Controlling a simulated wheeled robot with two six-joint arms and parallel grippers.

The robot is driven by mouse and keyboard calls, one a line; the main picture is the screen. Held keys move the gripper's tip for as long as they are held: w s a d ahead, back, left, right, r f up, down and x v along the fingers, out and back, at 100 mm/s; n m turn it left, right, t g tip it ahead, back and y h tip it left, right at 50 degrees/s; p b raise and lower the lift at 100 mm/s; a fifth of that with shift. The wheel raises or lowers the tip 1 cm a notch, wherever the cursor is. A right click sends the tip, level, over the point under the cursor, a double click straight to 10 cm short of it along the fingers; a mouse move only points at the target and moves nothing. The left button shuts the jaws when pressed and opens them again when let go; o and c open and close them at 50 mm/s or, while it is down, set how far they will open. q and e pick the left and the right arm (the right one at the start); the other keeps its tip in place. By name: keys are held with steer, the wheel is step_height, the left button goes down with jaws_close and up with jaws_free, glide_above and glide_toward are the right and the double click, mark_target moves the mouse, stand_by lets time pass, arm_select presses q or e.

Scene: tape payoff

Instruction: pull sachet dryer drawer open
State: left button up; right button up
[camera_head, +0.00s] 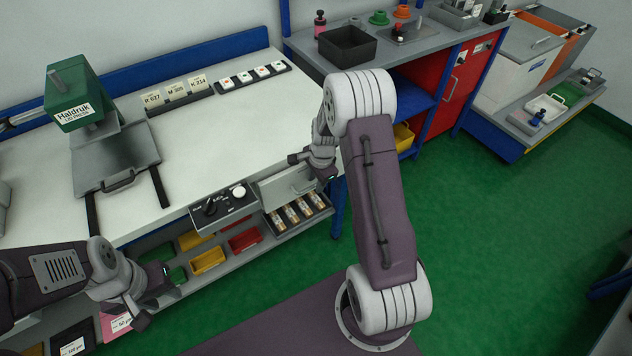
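To the panel's right is a light grey drawer front (275,190) with a bar handle. It looks flush with the panel, so the drawer appears shut. My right gripper (312,168) is just above and behind the handle's right end, its dark fingers apart. I see nothing between them, and whether a finger touches the drawer is unclear. My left gripper (153,296) is open and empty, at the lower left before the shelf.
A rack of sachets (298,213) lies below the drawer front. Yellow (208,260) and red (244,240) bins stand beside it on the lower shelf.

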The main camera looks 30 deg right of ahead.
jaws_close()
stand_by(1.4)
